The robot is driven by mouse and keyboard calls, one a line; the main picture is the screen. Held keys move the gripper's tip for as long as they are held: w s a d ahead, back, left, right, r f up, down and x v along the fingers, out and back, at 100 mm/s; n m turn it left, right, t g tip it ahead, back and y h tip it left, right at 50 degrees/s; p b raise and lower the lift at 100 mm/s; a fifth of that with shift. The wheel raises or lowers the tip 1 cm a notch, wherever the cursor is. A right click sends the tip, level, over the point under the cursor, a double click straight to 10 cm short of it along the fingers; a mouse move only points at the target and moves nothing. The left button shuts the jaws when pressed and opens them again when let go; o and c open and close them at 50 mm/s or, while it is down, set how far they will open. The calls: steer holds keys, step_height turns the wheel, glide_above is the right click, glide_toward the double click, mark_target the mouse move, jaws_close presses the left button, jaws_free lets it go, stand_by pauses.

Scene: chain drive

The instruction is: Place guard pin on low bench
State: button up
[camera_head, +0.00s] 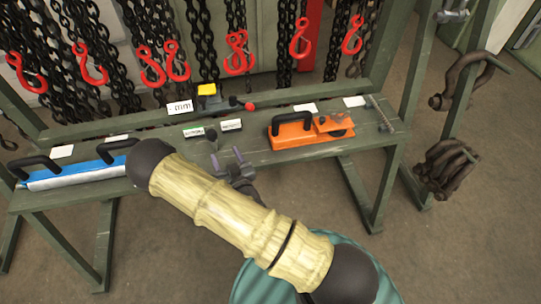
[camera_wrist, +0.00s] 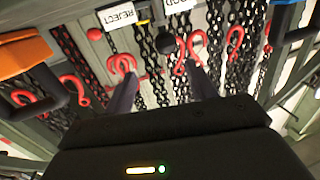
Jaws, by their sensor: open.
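No piece is clearly marked as the guard pin. A short rod with a red ball end (camera_head: 249,106) lies by a yellow-topped device at the back of the green bench (camera_head: 165,181). A small black ball-ended piece (camera_head: 211,133) stands nearer my gripper (camera_head: 226,155). My gripper is open, above the bench's front edge, with nothing seen between its fingers. In the wrist view my gripper (camera_wrist: 163,88) has its fingers apart; a black ball (camera_wrist: 168,44) shows beyond them, and a red ball (camera_wrist: 97,34) lies further left.
An orange guard with a black handle (camera_head: 291,131) sits right on the bench, beside a ribbed rod (camera_head: 380,112). A blue piece with black handles (camera_head: 75,174) lies left. Black chains with red hooks (camera_head: 237,54) hang behind. Shackles (camera_head: 447,166) hang at right. Small white labels dot the bench.

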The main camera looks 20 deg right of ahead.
steer(key=w+d+r+m+g+h, duration=0.1)
steer(key=d+r+m+g+h, duration=0.35)
steer(key=d+g, duration=0.3)
steer(key=s+d+r+g, duration=0.2)
steer(key=s+r, duration=0.2)
steer(key=s, duration=0.1)
steer(key=s+d+r+n+g, duration=0.1)
steer(key=s+d+r+g, duration=0.1)
steer(key=s, duration=0.4)
steer(key=s+d+r+n+g+y, duration=0.1)
steer(key=s+d+r+g, duration=0.2)
steer(key=s+r, duration=0.2)
steer(key=shift+s+r, duration=0.35)
steer(key=shift+s, duration=0.15)
steer(key=shift+o, duration=0.5)
steer(key=shift+n, duration=0.25)
steer(key=shift+c, duration=0.4)
steer(key=c, duration=0.4)
steer(key=shift+d, duration=0.15)
steer(key=shift+c, duration=0.3)
